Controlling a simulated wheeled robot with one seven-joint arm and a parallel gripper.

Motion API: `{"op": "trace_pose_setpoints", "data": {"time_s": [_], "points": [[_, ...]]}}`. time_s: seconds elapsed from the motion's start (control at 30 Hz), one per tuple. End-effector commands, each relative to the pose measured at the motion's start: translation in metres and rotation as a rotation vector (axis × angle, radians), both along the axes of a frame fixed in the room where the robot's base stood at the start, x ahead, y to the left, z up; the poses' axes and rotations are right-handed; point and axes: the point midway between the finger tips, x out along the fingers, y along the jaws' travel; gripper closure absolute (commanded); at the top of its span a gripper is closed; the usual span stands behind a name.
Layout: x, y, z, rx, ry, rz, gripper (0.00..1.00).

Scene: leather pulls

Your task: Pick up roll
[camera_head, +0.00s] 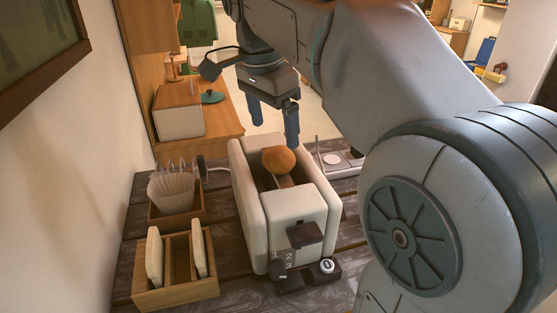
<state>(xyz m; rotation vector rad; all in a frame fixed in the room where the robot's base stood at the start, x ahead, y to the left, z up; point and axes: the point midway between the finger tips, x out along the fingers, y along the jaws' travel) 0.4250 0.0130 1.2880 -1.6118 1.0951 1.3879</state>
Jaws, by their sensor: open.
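The roll (279,160) is round and orange-brown. It rests at the top opening of a cream toaster (300,208), toward its far end, and its lower part is hidden. My gripper (273,130) hangs just above and beyond the roll with its two blue fingers pointing down. The fingers are apart and hold nothing. In this view the right finger's tip comes close to the top of the roll; I cannot tell whether they touch.
The toaster stands on a dark wooden table (230,270). A wooden rack (178,285) with cream slices and a box of paper filters (172,192) stand left of it. A small white device (335,160) sits behind right. A wall closes the left side.

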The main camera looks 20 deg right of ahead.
Motion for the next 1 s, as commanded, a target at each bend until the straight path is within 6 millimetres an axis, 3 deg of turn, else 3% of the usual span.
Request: {"op": "trace_pose_setpoints", "data": {"time_s": [0.27,0.6,0.87,0.9,1.0], "points": [[0.001,-0.005,-0.019,0.000,-0.001,-0.004,0.15],[0.006,-0.011,-0.062,0.000,0.001,-0.005,0.15],[0.007,-0.012,-0.065,0.000,-0.002,-0.006,0.15],[0.007,-0.012,-0.065,0.000,-0.002,-0.006,0.18],[0.006,-0.011,-0.065,0.000,-0.002,-0.006,0.46]]}}
